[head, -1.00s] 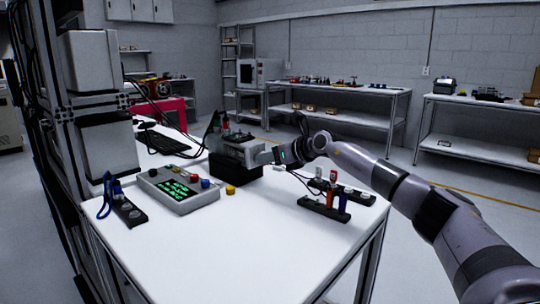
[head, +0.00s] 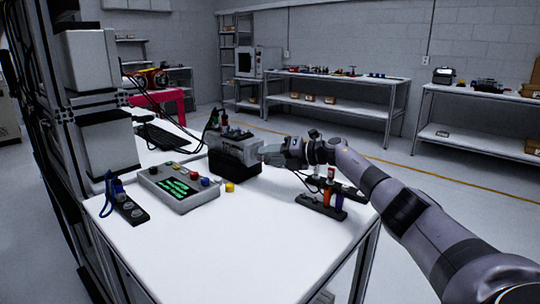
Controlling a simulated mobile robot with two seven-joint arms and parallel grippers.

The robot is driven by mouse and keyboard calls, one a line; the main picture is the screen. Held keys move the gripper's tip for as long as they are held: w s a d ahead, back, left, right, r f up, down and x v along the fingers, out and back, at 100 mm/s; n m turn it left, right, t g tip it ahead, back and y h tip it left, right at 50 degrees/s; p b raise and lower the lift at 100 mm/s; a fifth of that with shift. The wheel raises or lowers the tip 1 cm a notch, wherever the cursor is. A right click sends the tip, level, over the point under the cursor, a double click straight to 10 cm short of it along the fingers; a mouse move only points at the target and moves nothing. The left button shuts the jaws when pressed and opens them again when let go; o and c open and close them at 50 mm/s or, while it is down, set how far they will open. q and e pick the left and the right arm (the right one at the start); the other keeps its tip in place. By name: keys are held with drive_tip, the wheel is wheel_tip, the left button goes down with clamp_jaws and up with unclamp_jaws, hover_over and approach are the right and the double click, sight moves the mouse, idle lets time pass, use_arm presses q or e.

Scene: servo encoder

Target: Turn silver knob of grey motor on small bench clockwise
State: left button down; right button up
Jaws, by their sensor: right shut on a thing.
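The grey motor (head: 232,146) sits on a black base (head: 234,174) at the back of the small white bench (head: 250,240). My right gripper (head: 270,154) reaches in from the right and is shut at the motor's right end, where the silver knob sits. The knob itself is hidden by the fingers. My left gripper is not in view.
A grey control box (head: 178,187) with a green display and coloured buttons stands left of the motor. A black strip with a blue cable (head: 126,207) lies at the left edge. Coloured connectors in a black rack (head: 328,200) stand under my right arm. The bench's front is clear.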

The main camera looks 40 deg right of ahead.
drive_tip(key=shift+f+m+t+y+b, duration=0.2)
drive_tip(key=shift+m+t+y+b, duration=0.4)
drive_tip(key=shift+m, duration=1)
drive_tip(key=o, duration=1)
drive_tip(key=shift+o, duration=0.2)
drive_tip(key=shift+d, duration=0.1)
drive_tip(key=v, duration=0.7)
